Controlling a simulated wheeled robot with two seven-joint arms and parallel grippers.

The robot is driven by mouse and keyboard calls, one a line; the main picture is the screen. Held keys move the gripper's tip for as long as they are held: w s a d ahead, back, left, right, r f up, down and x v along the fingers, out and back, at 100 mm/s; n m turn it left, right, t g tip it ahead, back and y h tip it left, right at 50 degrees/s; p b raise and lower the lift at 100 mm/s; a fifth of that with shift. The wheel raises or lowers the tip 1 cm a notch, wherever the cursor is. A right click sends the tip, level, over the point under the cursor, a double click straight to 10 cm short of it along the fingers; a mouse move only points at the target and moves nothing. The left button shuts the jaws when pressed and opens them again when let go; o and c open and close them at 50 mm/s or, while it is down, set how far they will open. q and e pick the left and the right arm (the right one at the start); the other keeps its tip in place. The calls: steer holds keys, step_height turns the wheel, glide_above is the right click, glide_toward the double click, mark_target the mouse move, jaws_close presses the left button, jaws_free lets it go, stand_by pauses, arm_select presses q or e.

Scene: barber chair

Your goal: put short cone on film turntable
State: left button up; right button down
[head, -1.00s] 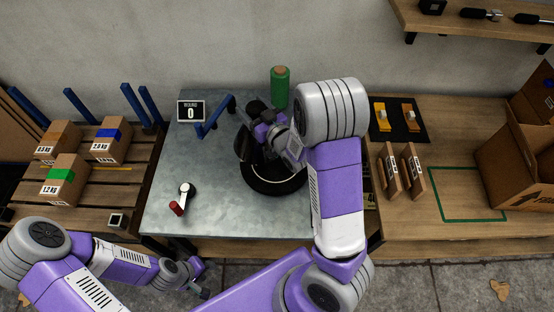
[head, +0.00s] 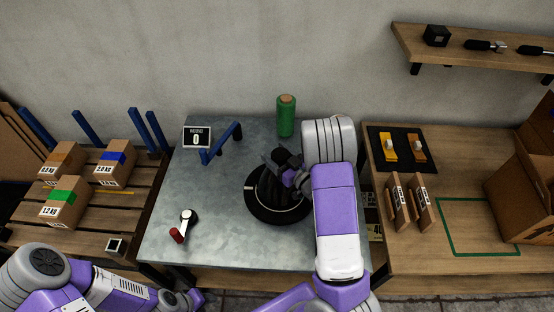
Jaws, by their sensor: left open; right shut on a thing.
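The film turntable (head: 262,214) is a round black disc with a pale ring, lying on the grey metal table. The short cone (head: 268,186) appears as a dark, ribbed tapering body over the disc, looking roughly upright. My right gripper (head: 286,168) is shut on it near its top, with the arm coming from the right. The fingers are dark and partly merge with the cone. Whether its base touches the disc is hard to tell. My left gripper (head: 194,298) is open and empty at the bottom edge, in front of the table and far from the cone.
A green roll (head: 286,118) stands behind the turntable. A blue bent arm (head: 222,146), a counter sign reading 0 (head: 197,137) and a red-handled crank (head: 184,225) are on the left of the table (head: 170,205). Boxes on a pallet stand left; a wooden bench stands right.

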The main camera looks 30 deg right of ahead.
steer(key=shift+f, duration=0.65)
steer(key=shift+f+b, duration=0.15)
steer(key=shift+b, duration=0.15)
steer(key=shift+c, duration=0.7)
jaws_free()
